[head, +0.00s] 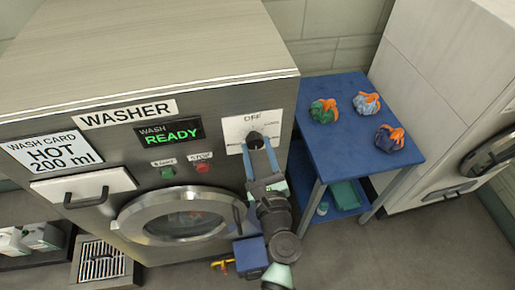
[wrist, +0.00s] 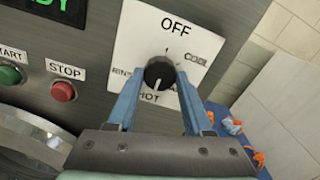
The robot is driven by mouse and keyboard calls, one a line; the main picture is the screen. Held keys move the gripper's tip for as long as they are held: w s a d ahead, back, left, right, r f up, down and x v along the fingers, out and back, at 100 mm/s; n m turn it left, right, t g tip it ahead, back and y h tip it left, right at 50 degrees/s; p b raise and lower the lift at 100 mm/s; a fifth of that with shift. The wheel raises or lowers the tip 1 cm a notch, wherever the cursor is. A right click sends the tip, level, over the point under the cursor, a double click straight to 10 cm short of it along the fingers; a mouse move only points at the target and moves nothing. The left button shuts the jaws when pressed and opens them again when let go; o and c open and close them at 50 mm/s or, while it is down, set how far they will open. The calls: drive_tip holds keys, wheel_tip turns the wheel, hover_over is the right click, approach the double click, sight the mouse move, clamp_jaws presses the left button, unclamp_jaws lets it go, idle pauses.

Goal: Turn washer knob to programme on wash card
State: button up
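The black washer knob (head: 254,140) sits on a white dial plate (wrist: 141,38) marked OFF at top, COOL at right, HOT at bottom and a partly hidden label starting RIN at left. In the wrist view the knob (wrist: 159,70) has a white pointer line aimed down, towards HOT. The wash card (head: 52,152) reads HOT, 200 ml. My gripper (head: 257,147) is at the dial, its two blue fingers on either side of the knob. In the wrist view my gripper (wrist: 161,77) looks open, with narrow gaps between fingers and knob.
The washer display (head: 169,133) reads WASH READY. A green START button (head: 167,172) and red STOP button (head: 202,167) sit left of the dial, above the round door (head: 180,217). A blue table (head: 350,145) with several small bags stands at right.

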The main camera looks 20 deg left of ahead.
drive_tip(key=o, duration=0.4)
drive_tip(key=shift+o, duration=0.2)
drive_tip(key=b+v, duration=0.3)
drive_tip(key=v, duration=1)
